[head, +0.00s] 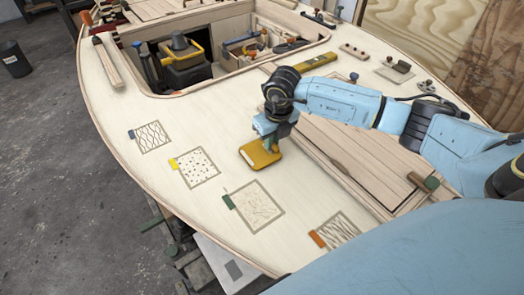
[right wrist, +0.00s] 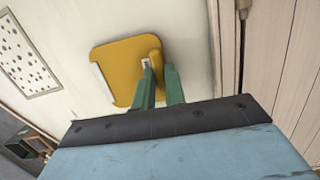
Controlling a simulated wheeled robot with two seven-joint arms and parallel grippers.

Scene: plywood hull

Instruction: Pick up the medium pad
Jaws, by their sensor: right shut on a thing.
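A yellow pad (head: 262,155) with a pale edge is at the middle of the deck in the head view. It also shows in the right wrist view (right wrist: 118,68), with a raised yellow grip on top. My right gripper (head: 275,125) stands above the pad. In the right wrist view its green fingers (right wrist: 158,80) are shut on the pad's grip. From these views I cannot tell whether the pad touches the deck or is just above it. My left gripper is not in view.
Marked patches lie on the pale deck: wavy lines with a blue tab (head: 153,137), dots with a yellow tab (head: 195,167), faint lines with a green tab (head: 254,204), zigzags with an orange tab (head: 335,233). An open cockpit with tools (head: 187,62) is behind.

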